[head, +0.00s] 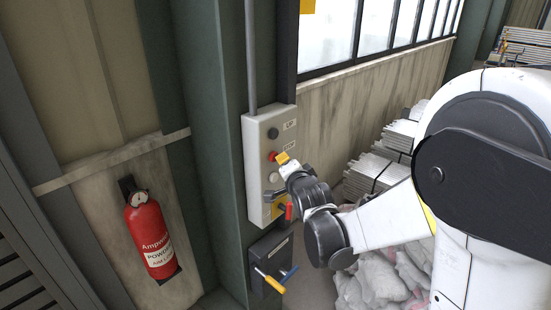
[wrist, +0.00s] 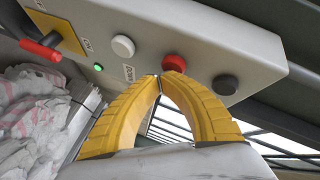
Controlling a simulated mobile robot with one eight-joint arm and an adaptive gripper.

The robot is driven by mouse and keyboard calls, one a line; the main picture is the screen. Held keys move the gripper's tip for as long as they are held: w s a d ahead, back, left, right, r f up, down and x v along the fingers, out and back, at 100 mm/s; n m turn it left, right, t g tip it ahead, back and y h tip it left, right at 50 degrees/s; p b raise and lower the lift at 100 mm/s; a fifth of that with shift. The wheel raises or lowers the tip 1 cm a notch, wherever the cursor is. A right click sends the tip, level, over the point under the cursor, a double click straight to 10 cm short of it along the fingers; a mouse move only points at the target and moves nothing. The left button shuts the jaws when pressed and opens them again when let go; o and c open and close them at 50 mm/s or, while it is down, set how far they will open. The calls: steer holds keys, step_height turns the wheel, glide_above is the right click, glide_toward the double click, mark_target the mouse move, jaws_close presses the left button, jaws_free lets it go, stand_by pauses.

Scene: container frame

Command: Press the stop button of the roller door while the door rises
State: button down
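A pale grey control box (head: 254,165) is mounted on a green column. Its red stop button (head: 271,156) sits between a dark button (head: 273,133) above and a white button (head: 274,177) below. My gripper (head: 282,158) has its yellow fingertips right at the red button. In the wrist view my gripper (wrist: 159,77) has its two curved fingers shut tip to tip with nothing between them. The tips are just beside the red button (wrist: 174,62) and partly overlap it; I cannot tell whether they touch. I cannot make out the roller door or its motion.
A red-handled switch on a yellow plate (wrist: 60,30) and a lit green lamp (wrist: 98,67) are on the same box. A dark holder with tools (head: 272,265) hangs below it. A fire extinguisher (head: 150,235) is at left. Stacked panels (head: 380,165) and grey sacks (head: 385,280) lie at right.

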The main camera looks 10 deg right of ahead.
steer(key=shift+w+a, duration=0.35)
steer(key=shift+w, duration=0.1)
stand_by(0.6)
steer(key=shift+s+d, duration=0.6)
steer(key=shift+s, duration=0.25)
steer(key=s+d, duration=0.1)
steer(key=s, duration=0.1)
steer(key=s+d, duration=0.2)
stand_by(0.4)
steer(key=shift+b, duration=0.35)
